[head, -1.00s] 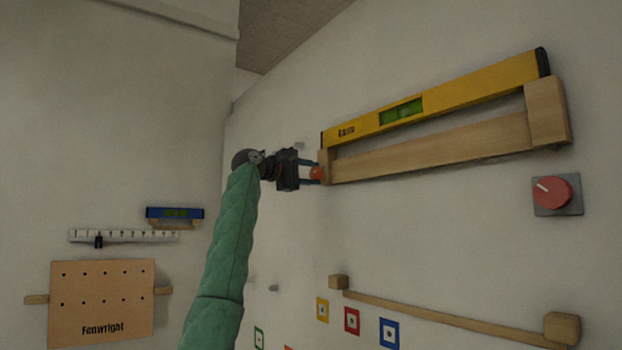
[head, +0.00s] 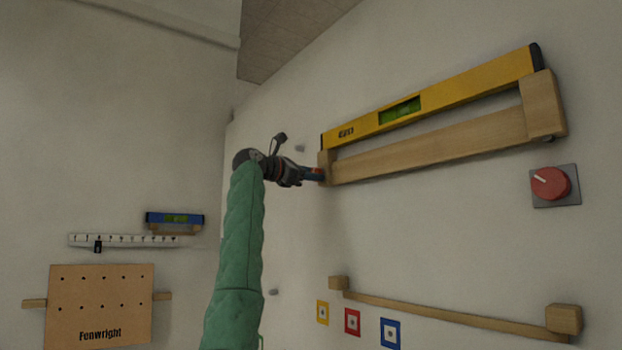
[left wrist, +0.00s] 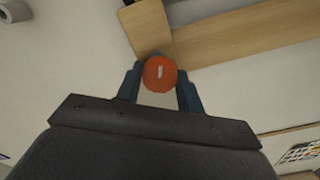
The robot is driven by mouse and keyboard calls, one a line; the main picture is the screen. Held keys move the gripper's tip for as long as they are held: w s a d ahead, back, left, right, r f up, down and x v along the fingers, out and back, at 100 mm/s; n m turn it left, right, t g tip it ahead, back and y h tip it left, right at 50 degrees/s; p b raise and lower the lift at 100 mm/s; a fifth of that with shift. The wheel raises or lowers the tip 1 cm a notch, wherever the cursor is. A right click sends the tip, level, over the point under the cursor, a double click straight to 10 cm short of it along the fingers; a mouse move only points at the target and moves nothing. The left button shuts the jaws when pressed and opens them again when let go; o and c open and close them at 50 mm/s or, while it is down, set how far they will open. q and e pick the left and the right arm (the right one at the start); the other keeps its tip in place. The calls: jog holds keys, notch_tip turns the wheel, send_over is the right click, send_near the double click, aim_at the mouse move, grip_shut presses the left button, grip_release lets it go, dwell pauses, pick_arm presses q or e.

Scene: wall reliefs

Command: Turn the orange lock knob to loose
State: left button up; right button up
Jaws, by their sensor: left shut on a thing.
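The orange lock knob (left wrist: 160,73) is a round disc with a short white mark, at the lower left end of the wooden rail. In the left wrist view it sits between the two blue fingers of my left gripper (left wrist: 160,88). My left gripper (head: 318,175) is shut on the knob, one finger on each side. In the head view the gripper and fingers hide most of the knob. The wooden rail (head: 430,147) carries a yellow spirit level (head: 455,98) with a green vial. My right gripper is not in view.
A red dial (head: 551,183) on a grey plate is on the wall at right. A lower wooden rail (head: 440,311) and coloured square tags (head: 352,321) are below. A pegboard (head: 100,290) and blue level (head: 174,218) are on the left wall.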

pick_arm(q)
jog(key=n+b, duration=0.1)
jog(key=n, duration=0.3)
jog(key=shift+f, duration=0.15)
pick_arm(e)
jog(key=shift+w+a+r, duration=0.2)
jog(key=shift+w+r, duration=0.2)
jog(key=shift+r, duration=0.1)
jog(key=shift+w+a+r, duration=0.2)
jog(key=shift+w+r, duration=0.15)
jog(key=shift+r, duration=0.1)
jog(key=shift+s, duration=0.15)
pick_arm(q)
jog(key=shift+w, duration=0.1)
jog(key=o, duration=0.9)
jog(key=shift+o, duration=0.4)
jog(key=shift+s+a, duration=0.15)
jog(key=shift+s, duration=0.05)
jog(key=b+v, duration=0.3)
jog(key=v, duration=0.4)
jog(key=shift+a+b, duration=0.2)
jog(key=shift+b, duration=0.2)
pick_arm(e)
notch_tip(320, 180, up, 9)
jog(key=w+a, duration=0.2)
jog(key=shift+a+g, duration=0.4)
